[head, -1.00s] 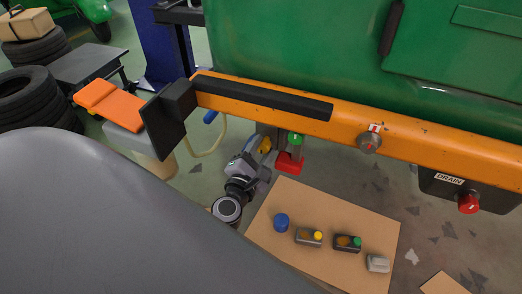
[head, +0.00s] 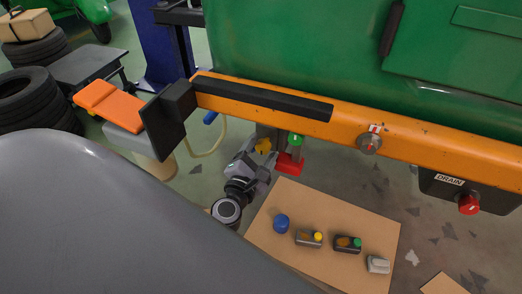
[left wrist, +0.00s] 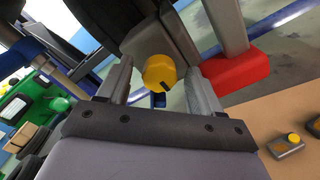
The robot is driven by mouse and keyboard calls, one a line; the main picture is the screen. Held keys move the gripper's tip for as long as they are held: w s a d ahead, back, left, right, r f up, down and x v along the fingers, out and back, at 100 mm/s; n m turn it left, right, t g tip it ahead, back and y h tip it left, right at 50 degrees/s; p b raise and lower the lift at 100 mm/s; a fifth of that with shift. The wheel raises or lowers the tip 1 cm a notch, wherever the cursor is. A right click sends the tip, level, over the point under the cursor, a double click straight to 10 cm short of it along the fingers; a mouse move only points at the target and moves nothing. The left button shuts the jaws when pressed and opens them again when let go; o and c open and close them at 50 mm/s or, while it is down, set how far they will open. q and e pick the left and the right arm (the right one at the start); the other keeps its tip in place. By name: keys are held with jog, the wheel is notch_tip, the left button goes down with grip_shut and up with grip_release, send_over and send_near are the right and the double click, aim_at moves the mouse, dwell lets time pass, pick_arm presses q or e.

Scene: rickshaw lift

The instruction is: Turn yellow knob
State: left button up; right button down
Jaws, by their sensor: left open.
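The yellow knob (head: 263,145) sits on a grey mount under the orange beam in the head view. In the left wrist view the yellow knob (left wrist: 157,72) shows its round face with a dark mark on its lower right. My left gripper (head: 258,162) is open just below the knob in the head view. In the left wrist view its fingers (left wrist: 157,80) stand on either side of the knob, with gaps between; I cannot tell how far beyond the tips it lies. My right gripper is not in view.
A red block (head: 289,164) with a green-topped post (head: 295,140) is close right of the knob. The orange beam (head: 350,124) runs above. A cardboard sheet (head: 270,233) on the floor holds a blue cap (head: 281,222) and small boxes. A hose (head: 212,145) hangs at left.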

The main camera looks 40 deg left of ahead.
pick_arm(q)
jog(key=v, duration=0.7)
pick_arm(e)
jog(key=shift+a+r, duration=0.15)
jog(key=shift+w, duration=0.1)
